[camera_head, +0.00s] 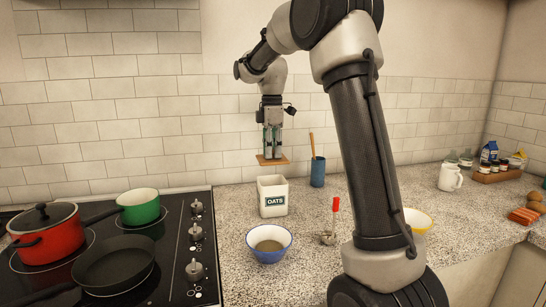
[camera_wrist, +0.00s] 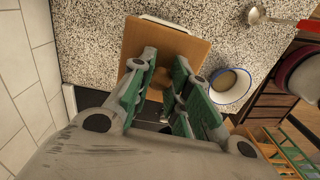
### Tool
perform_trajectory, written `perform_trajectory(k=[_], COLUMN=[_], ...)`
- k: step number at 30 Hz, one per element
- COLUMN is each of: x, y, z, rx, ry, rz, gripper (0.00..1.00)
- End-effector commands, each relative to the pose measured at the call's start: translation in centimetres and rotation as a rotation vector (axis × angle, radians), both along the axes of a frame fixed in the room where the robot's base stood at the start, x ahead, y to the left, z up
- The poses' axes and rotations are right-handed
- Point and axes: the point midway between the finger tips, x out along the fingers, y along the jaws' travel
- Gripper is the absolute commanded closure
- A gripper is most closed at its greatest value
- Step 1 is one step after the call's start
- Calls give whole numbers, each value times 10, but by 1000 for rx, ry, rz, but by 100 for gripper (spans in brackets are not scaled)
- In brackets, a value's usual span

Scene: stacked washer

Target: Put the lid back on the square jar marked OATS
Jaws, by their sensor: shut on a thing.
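The square white jar marked OATS (camera_head: 273,200) stands upright and open on the counter by the stove. My gripper (camera_head: 272,150) points down above it, shut on the flat wooden lid (camera_head: 272,160). The lid is roughly level and apart from the jar, with wall showing between them in the head view. In the wrist view, the lid (camera_wrist: 183,47) spreads below my gripper (camera_wrist: 158,92), whose fingers close around its knob. A white edge of the jar (camera_wrist: 166,22) shows past the lid's far side; the rest of the jar is hidden.
A blue-rimmed bowl (camera_head: 269,241) stands in front of the jar, with a red-handled ladle (camera_head: 333,222) to its right. A blue utensil pot (camera_head: 317,172) is close behind on the right. The stove (camera_head: 180,255) with a red pot (camera_head: 47,236) lies left.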

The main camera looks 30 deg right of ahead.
Motion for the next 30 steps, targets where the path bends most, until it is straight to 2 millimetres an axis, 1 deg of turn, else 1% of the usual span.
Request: perform_trajectory(k=[5, 12, 18, 24, 30], x=[0, -1, 0, 0, 0], y=[0, 0, 0, 0, 0], z=[-12, -38, -54, -62, -63], rx=[0, 0, 0, 0, 0], ry=[3, 3, 1, 1, 0], rz=[0, 0, 0, 0, 0], gripper=[100, 100, 100, 100, 100])
